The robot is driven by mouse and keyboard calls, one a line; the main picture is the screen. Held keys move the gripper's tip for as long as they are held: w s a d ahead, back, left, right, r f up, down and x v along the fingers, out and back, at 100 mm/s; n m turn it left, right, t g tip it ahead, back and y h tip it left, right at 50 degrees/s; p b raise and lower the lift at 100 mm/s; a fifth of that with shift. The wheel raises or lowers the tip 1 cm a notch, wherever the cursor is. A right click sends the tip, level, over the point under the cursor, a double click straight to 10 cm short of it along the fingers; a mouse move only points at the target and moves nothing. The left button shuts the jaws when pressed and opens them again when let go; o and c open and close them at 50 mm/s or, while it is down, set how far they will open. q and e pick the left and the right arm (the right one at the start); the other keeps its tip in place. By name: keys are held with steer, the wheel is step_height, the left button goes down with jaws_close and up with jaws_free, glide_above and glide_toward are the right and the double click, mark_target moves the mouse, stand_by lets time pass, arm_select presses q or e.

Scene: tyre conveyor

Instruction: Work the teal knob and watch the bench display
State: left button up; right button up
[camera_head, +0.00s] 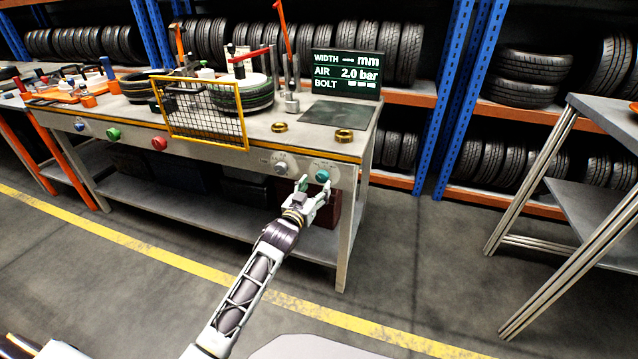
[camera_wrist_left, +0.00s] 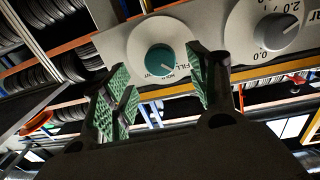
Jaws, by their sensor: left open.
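The teal knob (camera_head: 322,176) sits on the front panel at the right end of the bench. In the left wrist view the teal knob (camera_wrist_left: 160,60) shows on a round white dial with "FILL" and "HOLD" lettering, its pointer line towards the lower right. My left gripper (camera_head: 316,187) is open at the panel, just short of the knob; its fingers (camera_wrist_left: 160,85) stand either side of the knob in the wrist view. Contact cannot be told. The bench display (camera_head: 346,73) reads WIDTH dashes mm, AIR 2.0 bar, BOLT dashes. My right gripper is not in view.
A grey dial knob (camera_head: 281,168) is left of the teal one; it also shows in the wrist view (camera_wrist_left: 279,33). Red (camera_head: 159,143), green (camera_head: 113,134) and blue buttons line the bench front. A yellow mesh guard (camera_head: 203,115) stands before a tyre. A metal table (camera_head: 600,115) is at right.

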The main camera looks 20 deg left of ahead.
mark_target(321, 179)
arm_select(q)
steer(key=shift+w+d, duration=0.1)
steer(key=shift+w, duration=0.95)
steer(key=shift+w+d+b, duration=0.1)
steer(key=shift+w+b, duration=0.25)
steer(key=shift+w, duration=0.45)
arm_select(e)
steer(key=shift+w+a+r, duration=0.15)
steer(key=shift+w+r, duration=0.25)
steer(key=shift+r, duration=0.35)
arm_select(q)
steer(key=c, duration=1.1)
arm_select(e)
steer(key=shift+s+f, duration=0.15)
arm_select(q)
steer(key=shift+o, duration=0.2)
